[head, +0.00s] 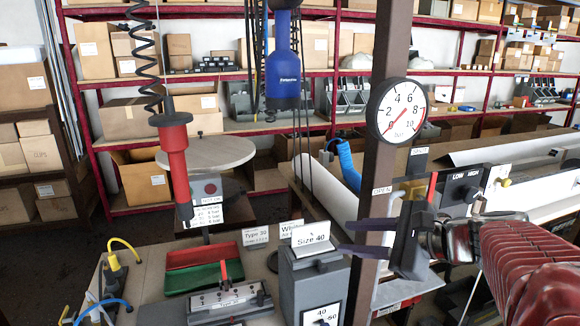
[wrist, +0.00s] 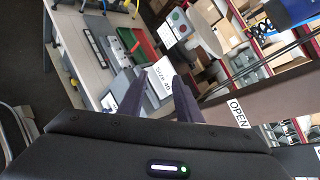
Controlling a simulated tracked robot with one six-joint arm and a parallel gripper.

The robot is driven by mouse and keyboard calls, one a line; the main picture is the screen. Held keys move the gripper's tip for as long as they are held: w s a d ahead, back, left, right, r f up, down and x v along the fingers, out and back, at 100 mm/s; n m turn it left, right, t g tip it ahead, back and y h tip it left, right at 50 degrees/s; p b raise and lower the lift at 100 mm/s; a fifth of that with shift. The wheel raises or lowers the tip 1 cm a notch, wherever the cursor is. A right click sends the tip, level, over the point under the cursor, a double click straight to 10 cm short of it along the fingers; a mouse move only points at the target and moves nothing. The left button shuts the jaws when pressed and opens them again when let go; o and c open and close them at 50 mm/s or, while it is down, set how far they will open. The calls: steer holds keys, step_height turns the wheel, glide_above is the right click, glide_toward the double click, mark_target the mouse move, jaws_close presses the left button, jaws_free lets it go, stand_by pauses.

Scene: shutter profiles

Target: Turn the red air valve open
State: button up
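The red air valve lever (head: 432,187) stands roughly upright beside a brass fitting (head: 410,188) on the right of the brown post, just above and behind my gripper's body. Its lower part is hidden. An OPEN label (head: 382,190) sits left of the fitting; another label (head: 419,151) above is too small to read surely. My gripper (head: 344,238) is open and empty, its dark fingers pointing left across the post, below the valve. In the wrist view the fingers (wrist: 161,76) are apart with nothing between; the OPEN label (wrist: 238,114) is to their right, and I cannot make out the lever.
A round gauge (head: 397,111) on the brown post (head: 384,60) has its needle near 0. A grey Size 40 unit (head: 313,270) stands left of my fingers. A red screwdriver (head: 174,155) hangs on a coil above the bench. A LOW/HIGH switch box (head: 467,186) is at right.

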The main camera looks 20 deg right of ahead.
steer(key=s+d+r+m+t+h, duration=0.1)
steer(key=s+d+r+m+t, duration=0.1)
steer(key=d+m, duration=0.3)
steer(key=s+d+r+m+t+h, duration=0.2)
steer(key=d+r, duration=0.1)
steer(key=d, duration=0.4)
steer(key=m+t+h, duration=0.3)
steer(key=m, duration=0.3)
glide_toward(435, 178)
steer(key=s, duration=0.3)
steer(key=shift+s+d+r, duration=0.1)
steer(key=shift+s+r, duration=0.1)
steer(key=shift+w, duration=0.1)
steer(key=shift+w+a, duration=0.15)
steer(key=shift+w, duration=3.25)
steer(key=shift+w+a, duration=0.1)
steer(key=shift+w, duration=3.3)
steer(key=shift+c, duration=0.4)
jaws_close()
